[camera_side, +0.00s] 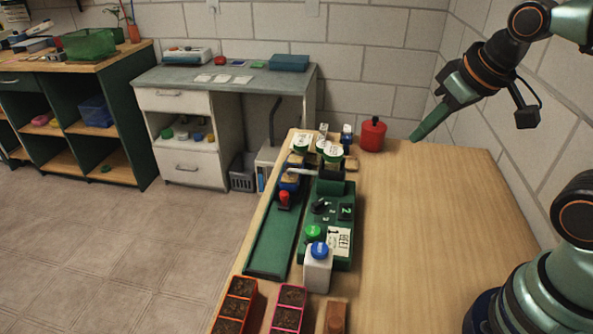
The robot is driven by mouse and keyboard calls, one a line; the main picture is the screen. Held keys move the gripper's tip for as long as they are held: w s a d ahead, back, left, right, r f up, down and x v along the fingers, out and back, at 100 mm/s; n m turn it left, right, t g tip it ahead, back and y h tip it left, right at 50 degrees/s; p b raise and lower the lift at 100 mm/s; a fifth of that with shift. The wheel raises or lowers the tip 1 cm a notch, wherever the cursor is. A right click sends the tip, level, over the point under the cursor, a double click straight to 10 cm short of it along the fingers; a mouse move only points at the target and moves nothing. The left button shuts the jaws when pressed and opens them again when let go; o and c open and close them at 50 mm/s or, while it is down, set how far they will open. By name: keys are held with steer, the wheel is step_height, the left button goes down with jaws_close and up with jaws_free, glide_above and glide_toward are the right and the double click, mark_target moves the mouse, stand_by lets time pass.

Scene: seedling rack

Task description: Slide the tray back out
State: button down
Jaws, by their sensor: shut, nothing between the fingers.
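My gripper (417,136) is at the upper right, shut and empty, its tips pointing down and left above the far right part of the table. It is well apart from everything on the table. A long, low dark green tray-like piece (270,250) lies along the table's left side. A red knob (284,199) stands at its far end. Beside it on the right is a green unit (343,247) with dark dials and a white label. I cannot tell for sure which piece is the task's tray.
Orange (236,308) and pink (289,308) soil-filled pots stand at the front. A white bottle with a blue cap (318,269) stands by the green unit. A red canister (372,134) and several small jars are at the back. The table's right half is clear.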

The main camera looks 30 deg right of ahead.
steer(key=c, duration=0.9)
jaws_free()
steer(key=shift+w, duration=0.1)
steer(key=shift+o, duration=1.1)
steer(key=shift+w+a+r, duration=0.15)
steer(key=shift+w+r, duration=0.05)
steer(key=shift+w, duration=0.05)
steer(key=g, duration=0.6)
glide_above(284, 193)
step_height(284, 193, down, 10)
step_height(284, 193, down, 12)
steer(key=shift+r, duration=0.1)
jaws_close()
